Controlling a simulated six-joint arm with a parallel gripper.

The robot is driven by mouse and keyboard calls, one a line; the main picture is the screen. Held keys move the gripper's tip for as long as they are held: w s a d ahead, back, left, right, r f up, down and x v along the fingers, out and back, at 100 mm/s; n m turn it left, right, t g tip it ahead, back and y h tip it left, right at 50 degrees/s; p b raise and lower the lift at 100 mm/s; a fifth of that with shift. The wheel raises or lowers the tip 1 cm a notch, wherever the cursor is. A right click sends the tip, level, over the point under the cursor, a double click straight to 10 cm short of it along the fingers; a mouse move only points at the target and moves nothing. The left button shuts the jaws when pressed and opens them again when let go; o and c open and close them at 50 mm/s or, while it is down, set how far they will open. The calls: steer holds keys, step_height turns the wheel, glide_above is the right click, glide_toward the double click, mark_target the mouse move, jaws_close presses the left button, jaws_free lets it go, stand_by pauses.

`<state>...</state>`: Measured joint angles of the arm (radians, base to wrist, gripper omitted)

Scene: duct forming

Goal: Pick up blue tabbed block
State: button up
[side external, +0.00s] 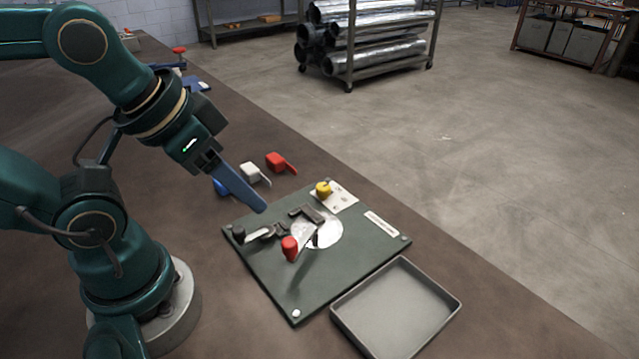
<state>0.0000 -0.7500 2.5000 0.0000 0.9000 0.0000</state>
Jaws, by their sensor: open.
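The blue tabbed block (219,187) sits on the brown table at the left end of a row of tabbed blocks. It is largely hidden behind my gripper, so its tab cannot be made out. My gripper (262,206) is open and points down to the right, with one long blue-grey finger seen side-on. The finger crosses in front of the blue block's right side and its tip appears near the fixture plate's upper left edge. Whether the finger touches anything cannot be told from this view.
A white tabbed block (253,173) and a red tabbed block (279,162) stand to the right of the blue one. A dark green fixture plate (340,270) with clamps and knobs lies in front. An empty grey tray (440,293) is at its lower right.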

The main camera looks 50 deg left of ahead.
steer(key=shift+o, duration=0.3)
steer(key=o, duration=0.3)
